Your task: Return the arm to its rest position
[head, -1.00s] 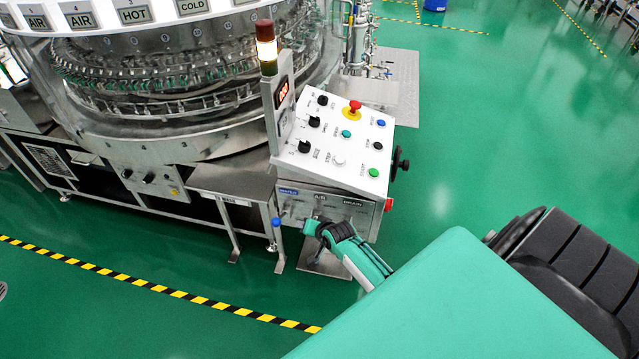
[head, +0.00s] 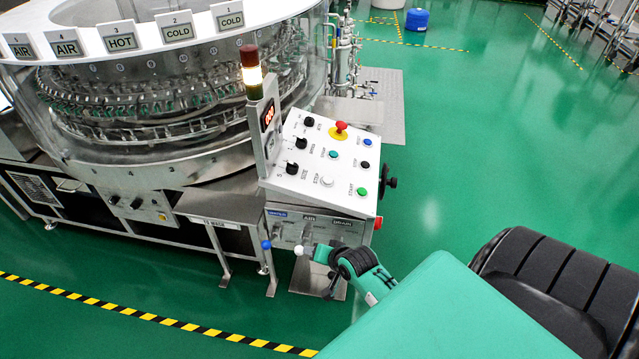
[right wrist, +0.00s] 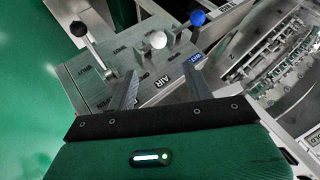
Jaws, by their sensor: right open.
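My right arm (head: 368,272) comes in from the lower right in the head view, with its far end beside the front of the control box. In the right wrist view, my right gripper (right wrist: 160,84) is open, its two grey fingers apart with nothing between them. A lever with a white knob (right wrist: 157,40) stands beyond the fingertips, apart from them. The white knob also shows in the head view (head: 299,251), just left of my right arm's end. My left gripper is not in view.
A blue-knobbed lever (right wrist: 198,18) and a black-knobbed lever (right wrist: 78,28) flank the white one. The control panel (head: 320,175) with buttons stands above the levers. The round washer (head: 150,110) fills the left. Green floor (head: 480,130) is open on the right.

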